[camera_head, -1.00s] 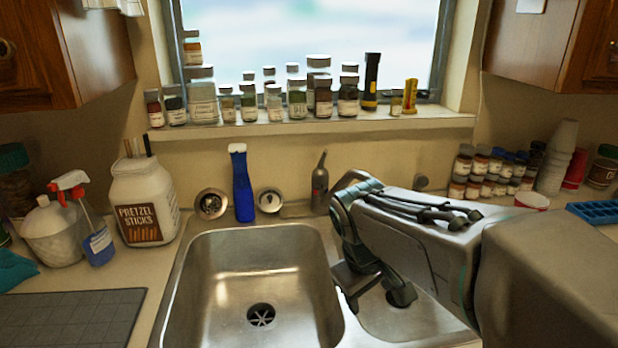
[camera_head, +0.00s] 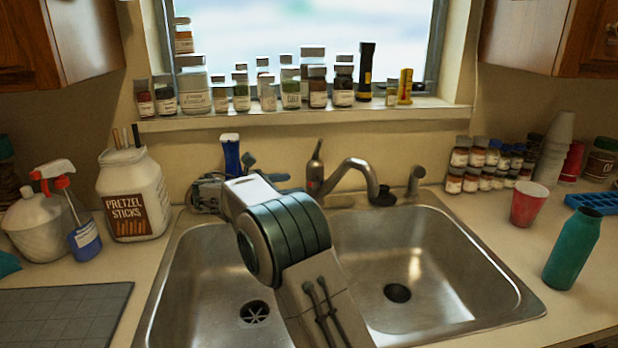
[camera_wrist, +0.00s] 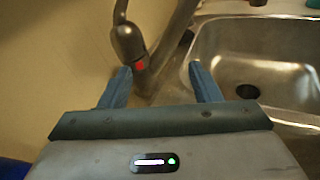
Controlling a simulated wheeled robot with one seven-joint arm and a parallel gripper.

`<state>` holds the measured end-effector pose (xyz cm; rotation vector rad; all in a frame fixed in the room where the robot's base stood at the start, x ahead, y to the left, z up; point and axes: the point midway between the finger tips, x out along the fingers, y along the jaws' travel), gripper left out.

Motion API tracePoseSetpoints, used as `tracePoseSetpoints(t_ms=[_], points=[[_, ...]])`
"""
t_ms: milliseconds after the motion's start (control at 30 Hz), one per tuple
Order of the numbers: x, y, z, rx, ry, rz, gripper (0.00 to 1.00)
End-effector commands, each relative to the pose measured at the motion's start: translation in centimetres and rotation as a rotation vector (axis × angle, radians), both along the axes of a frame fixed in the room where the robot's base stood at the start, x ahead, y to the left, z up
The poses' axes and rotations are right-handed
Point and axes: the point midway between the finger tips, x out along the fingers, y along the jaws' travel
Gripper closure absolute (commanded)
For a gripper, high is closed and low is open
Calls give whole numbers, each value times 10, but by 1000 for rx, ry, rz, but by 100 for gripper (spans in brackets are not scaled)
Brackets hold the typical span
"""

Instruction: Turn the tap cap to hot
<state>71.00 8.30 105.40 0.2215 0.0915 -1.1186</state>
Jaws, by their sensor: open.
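The tap cap (camera_head: 315,170) is a rounded grey-brown piece with a thin lever pointing up, behind the sink beside the curved spout (camera_head: 350,168). In the wrist view, the cap (camera_wrist: 127,42) shows a red mark on its lower side, and the spout (camera_wrist: 178,38) rises just right of it. My gripper (camera_wrist: 160,84) is open, its two blue fingers apart and nothing held. The cap lies ahead of the fingers, nearer the left one; I see no contact. In the head view, my gripper (camera_head: 268,170) is left of the cap, partly hidden by my wrist.
The double sink (camera_head: 430,260) lies below, with its right basin clear. A blue bottle (camera_head: 231,155) stands behind my wrist. Jars (camera_head: 290,90) line the sill. A red cup (camera_head: 529,204) and teal bottle (camera_head: 572,250) stand right, a pretzel jar (camera_head: 133,195) left.

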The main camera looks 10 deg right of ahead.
Motion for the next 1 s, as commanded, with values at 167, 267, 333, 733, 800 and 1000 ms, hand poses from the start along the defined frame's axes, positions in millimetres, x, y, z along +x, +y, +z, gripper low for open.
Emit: tracePoseSetpoints(t_ms=[167, 267, 333, 733, 800, 1000], points=[[22, 35, -12, -163, 25, 50, 43], [26, 44, -13, -208, 30, 59, 43], [29, 45, -14, -224, 33, 61, 43], [61, -13, -13, -226, 33, 58, 43], [68, -26, -13, -225, 33, 60, 43], [85, -56, -13, -225, 32, 61, 43]])
